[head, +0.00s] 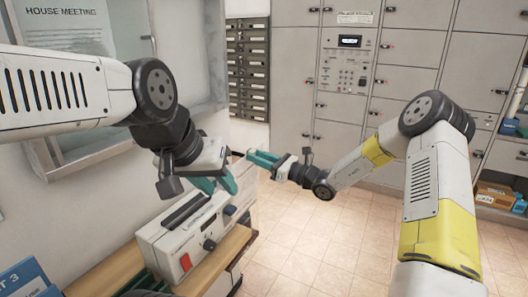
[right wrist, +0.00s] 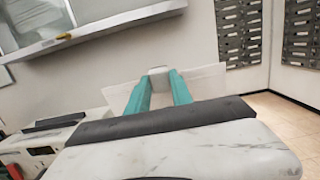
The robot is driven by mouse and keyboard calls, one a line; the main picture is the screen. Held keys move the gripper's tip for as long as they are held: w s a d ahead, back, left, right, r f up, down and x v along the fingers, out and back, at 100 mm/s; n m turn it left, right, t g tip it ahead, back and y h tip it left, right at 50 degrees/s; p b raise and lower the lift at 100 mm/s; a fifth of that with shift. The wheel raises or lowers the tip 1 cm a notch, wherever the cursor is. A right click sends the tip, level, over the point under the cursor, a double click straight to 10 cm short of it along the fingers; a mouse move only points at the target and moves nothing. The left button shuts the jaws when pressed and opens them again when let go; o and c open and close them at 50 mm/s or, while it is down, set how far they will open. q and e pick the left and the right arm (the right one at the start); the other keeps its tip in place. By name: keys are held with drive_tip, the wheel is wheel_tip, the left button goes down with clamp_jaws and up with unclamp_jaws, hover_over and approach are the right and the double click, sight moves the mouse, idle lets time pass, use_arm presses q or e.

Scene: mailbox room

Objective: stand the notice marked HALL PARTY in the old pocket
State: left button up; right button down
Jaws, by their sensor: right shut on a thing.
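My right gripper (head: 255,157) is shut on a pale sheet, seen edge-on beside the fingers in the head view. In the right wrist view the sheet (right wrist: 205,80) spreads out on both sides of the teal fingers (right wrist: 159,88); no marking on it can be read, so I cannot tell whether it is the HALL PARTY notice. My left gripper (head: 218,182) is above the white machine, close to the right one, its teal fingers looking apart. I cannot make out the old pocket.
A white machine (head: 173,246) with a dark slot and red switch stands on the wooden bench (head: 232,246). A wall case (head: 70,40) holds a HOUSE MEETING notice. Parcel lockers (head: 295,70) and dark mail slots (head: 247,75) line the back. The tiled floor (head: 320,240) is clear.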

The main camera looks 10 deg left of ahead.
sight(247, 171)
drive_tip(key=shift+w+a+f, duration=0.1)
drive_tip(key=shift+a+f, duration=0.05)
drive_tip(key=shift+f, duration=1.1)
drive_tip(key=shift+w+a+f, duration=0.1)
drive_tip(key=shift+a+f, duration=0.1)
drive_tip(key=shift+f, duration=1)
drive_tip(key=shift+a+f, duration=0.15)
drive_tip(key=shift+f, duration=1.1)
drive_tip(key=c, duration=1.1)
unclamp_jaws()
drive_tip(key=shift+o, duration=0.2)
drive_tip(key=v, duration=0.7)
drive_tip(key=shift+s+d, duration=0.15)
drive_tip(key=shift+d, duration=0.2)
